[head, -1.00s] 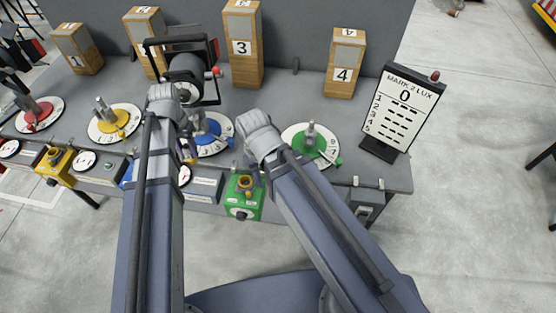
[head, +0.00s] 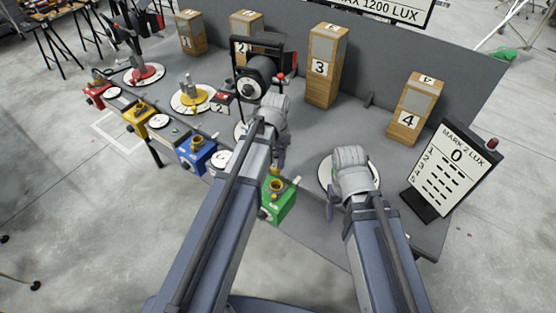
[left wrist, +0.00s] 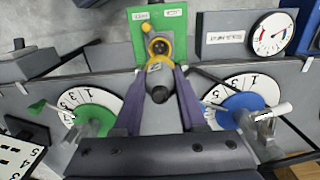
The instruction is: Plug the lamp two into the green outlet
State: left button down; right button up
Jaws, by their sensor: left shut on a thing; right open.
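The green outlet (head: 280,208) is a green box with a yellow socket ring at the table's front edge; it also shows in the left wrist view (left wrist: 142,32). My left gripper (head: 280,163) is above it. In the left wrist view its purple fingers (left wrist: 160,90) are shut on a grey plug (left wrist: 157,78), lined up with the yellow socket. Whether the plug touches the socket I cannot tell. Lamp two (head: 262,78), a black spotlight, stands before the box marked 2. My right gripper (head: 333,208) is open and empty in front of the green dial.
Blue (head: 196,155), yellow (head: 138,117) and red (head: 94,95) outlets line the front edge to the left. Boxes 3 (head: 321,75) and 4 (head: 411,112) stand behind. A lux board (head: 452,172) stands at the right. My arms hide part of the table.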

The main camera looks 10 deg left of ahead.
aim_at(276, 168)
pick_arm(q)
jog(key=shift+d, duration=0.1)
notch_tip(276, 168, down, 5)
jog(key=b, duration=0.5)
jog(key=shift+f, duration=0.15)
dwell(0.7)
jog(key=shift+f+b, duration=0.3)
jog(key=shift+b, duration=0.2)
jog(key=shift+f+b, duration=1.95)
jog(key=shift+f, duration=0.05)
dwell(1.3)
jog(key=shift+c, duration=0.4)
grip_release()
jog(key=shift+r, duration=0.1)
jog(key=shift+r+p, duration=2.55)
jog(key=shift+p, duration=0.05)
